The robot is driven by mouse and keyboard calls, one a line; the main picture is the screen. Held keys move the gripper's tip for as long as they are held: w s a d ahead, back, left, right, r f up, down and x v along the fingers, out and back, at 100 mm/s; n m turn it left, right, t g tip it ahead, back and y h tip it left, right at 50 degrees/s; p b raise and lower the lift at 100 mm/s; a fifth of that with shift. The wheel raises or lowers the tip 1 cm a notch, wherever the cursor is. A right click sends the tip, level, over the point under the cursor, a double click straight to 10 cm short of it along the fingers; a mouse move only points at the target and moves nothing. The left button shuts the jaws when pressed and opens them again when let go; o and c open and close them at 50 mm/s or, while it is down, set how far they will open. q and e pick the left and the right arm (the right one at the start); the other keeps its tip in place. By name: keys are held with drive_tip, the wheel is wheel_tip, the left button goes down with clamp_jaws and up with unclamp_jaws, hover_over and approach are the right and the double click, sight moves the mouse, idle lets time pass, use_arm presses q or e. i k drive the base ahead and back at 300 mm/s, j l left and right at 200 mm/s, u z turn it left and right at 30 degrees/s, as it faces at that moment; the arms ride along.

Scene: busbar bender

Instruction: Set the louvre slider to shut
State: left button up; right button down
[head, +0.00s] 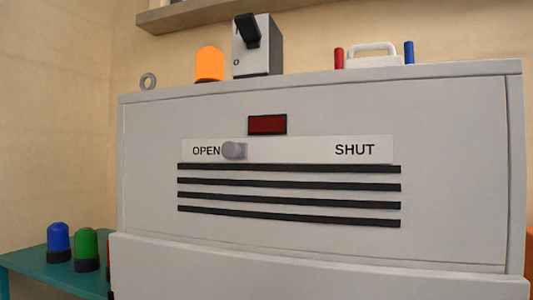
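The louvre slider is a round grey knob (234,150) on a white label strip (290,150) on the front of the grey cabinet (450,170). The knob stands near the left end of the strip, right beside the word OPEN. The word SHUT is printed toward the right end, well apart from the knob. Several dark horizontal louvre slots (290,187) run below the strip. Neither of my grippers shows in the head view.
A dark red display (267,125) sits above the strip. On the cabinet top stand an orange beacon (209,64), a switch box with a black lever (258,50) and a white handle (373,55). Blue (59,241) and green (87,249) lamps stand on a teal table (35,265).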

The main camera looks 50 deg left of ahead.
sight(230, 150)
drive_tip(key=u, duration=1.55)
